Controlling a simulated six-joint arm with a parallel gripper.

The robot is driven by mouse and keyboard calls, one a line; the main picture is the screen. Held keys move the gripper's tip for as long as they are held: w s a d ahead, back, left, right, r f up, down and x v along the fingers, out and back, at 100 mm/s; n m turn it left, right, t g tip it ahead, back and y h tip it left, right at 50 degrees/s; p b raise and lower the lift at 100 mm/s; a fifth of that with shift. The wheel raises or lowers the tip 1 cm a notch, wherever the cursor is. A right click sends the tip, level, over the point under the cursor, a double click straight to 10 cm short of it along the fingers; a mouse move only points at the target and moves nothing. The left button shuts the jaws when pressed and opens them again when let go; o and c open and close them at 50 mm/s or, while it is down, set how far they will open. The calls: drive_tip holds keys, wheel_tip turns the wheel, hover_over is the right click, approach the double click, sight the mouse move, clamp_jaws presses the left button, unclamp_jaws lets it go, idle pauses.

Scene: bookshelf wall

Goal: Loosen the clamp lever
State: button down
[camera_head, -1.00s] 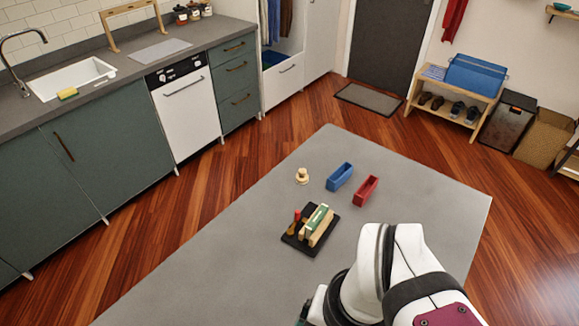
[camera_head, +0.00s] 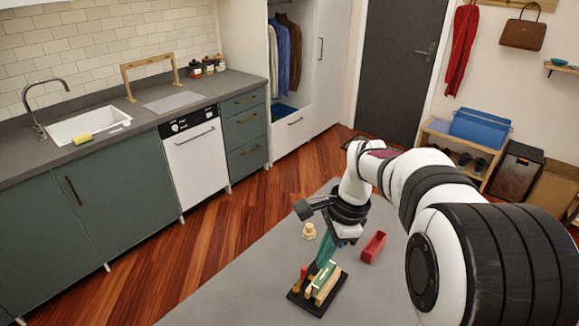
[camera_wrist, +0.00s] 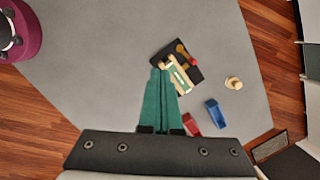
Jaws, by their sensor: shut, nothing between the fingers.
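The clamp fixture has a black base (camera_head: 296,296) on the grey table. A pale wooden block and a green-and-white piece (camera_head: 323,276) lie across it. A small red-topped part (camera_head: 303,272), possibly the clamp lever, stands at its left side; it also shows in the wrist view (camera_wrist: 181,48). My gripper (camera_head: 322,262) has teal fingers, shut and empty, pointing down over the fixture. In the wrist view its fingertips (camera_wrist: 160,70) overlap the fixture's near edge. I cannot tell whether they touch it.
A red bin (camera_head: 373,247) stands right of the fixture. A blue bin (camera_wrist: 215,113) shows in the wrist view; my gripper mostly hides it in the head view. A round wooden knob-like piece (camera_head: 309,231) stands behind the fixture. The table's left part is clear.

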drive_tip(key=w+d+f+m, duration=0.1)
drive_tip(key=w+f, duration=0.1)
drive_tip(key=w, duration=0.1)
drive_tip(key=w+d+f+m, duration=0.1)
drive_tip(key=w+f+m, duration=0.1)
drive_tip(key=w, duration=0.1)
drive_tip(key=w+d+f+m, duration=0.1)
drive_tip(key=w+f, duration=0.2)
drive_tip(key=shift+w+d+m, duration=0.1)
drive_tip(key=shift+m, duration=0.3)
drive_tip(key=shift+f, duration=0.1)
approach(301, 278)
drive_tip(key=f, duration=0.1)
drive_tip(key=d+f, duration=0.1)
drive_tip(key=f, duration=0.3)
drive_tip(key=shift+w+d, duration=0.2)
drive_tip(key=shift+w, duration=0.15)
